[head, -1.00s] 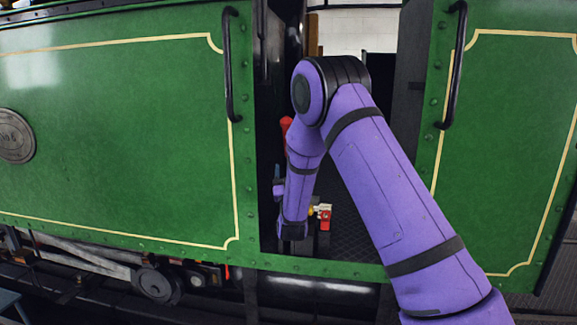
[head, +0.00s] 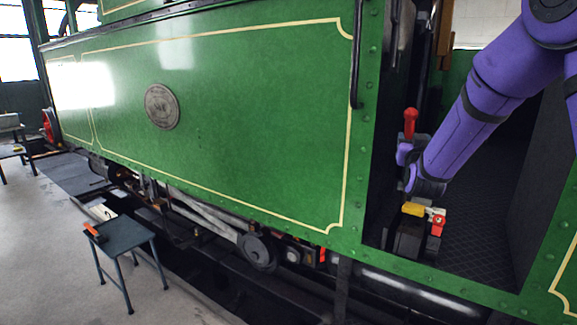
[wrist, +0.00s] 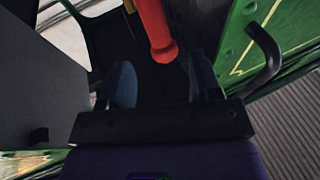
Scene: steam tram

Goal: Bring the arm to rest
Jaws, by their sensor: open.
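My gripper (wrist: 163,84) is open, its two blue fingers apart with nothing held between them. A red handle (wrist: 154,28) shows beyond the fingertips in the wrist view, with its rounded end pointing toward the gap; I cannot tell how far off it is. In the head view my purple arm reaches down through the cab opening at the right, and the red handle (head: 410,122) stands upright just above its lower end. The fingers are not clear there.
The green tram side (head: 240,120) fills the middle. A yellow handle (head: 413,209) and a red part (head: 437,226) sit low in the doorway, close below my arm. A black grab rail (head: 356,60) edges the opening. A small table (head: 124,235) stands on the floor at left.

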